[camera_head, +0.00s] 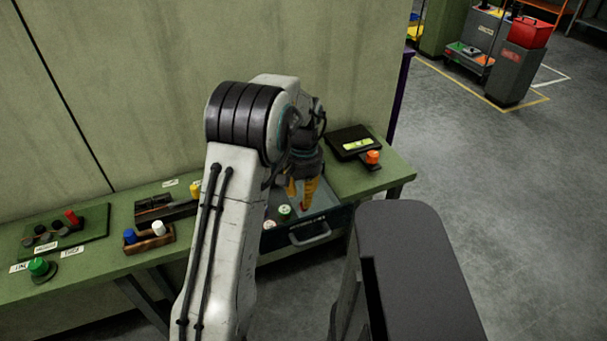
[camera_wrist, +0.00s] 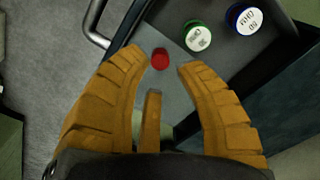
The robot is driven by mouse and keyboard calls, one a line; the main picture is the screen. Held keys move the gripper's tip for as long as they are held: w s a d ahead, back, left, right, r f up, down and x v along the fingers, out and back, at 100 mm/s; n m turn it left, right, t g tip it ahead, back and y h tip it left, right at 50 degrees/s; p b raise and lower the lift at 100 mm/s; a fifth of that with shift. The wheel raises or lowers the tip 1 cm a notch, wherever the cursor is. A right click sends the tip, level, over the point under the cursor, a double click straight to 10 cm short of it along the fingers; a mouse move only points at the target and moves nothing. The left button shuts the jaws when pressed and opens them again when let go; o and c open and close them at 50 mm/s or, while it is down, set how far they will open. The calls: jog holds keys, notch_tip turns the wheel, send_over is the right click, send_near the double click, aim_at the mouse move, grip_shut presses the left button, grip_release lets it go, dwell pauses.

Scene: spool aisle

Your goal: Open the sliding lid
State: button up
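I cannot tell for sure which thing is the sliding lid. A dark, low box (camera_head: 152,213) on the left bench has a flat top that may be a lid. My gripper (camera_head: 303,196) points down over an open drawer (camera_head: 326,226) under the bench. In the wrist view my gripper (camera_wrist: 160,72) has its orange fingers spread apart with nothing held between them. A small red round piece (camera_wrist: 160,59) lies just beyond the fingertips. A green-rimmed spool (camera_wrist: 197,37) and a blue-rimmed spool (camera_wrist: 243,19), both with white tops, are in the drawer beside it.
A black device (camera_head: 350,141) with an orange knob (camera_head: 373,157) stands right of the drawer. A wooden tray (camera_head: 150,240) with blue and white pegs, a board with a red peg (camera_head: 72,217), and a green button (camera_head: 38,267) are at left.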

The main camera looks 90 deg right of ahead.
notch_tip(320, 180, up, 8)
dwell(0.4)
dwell(0.6)
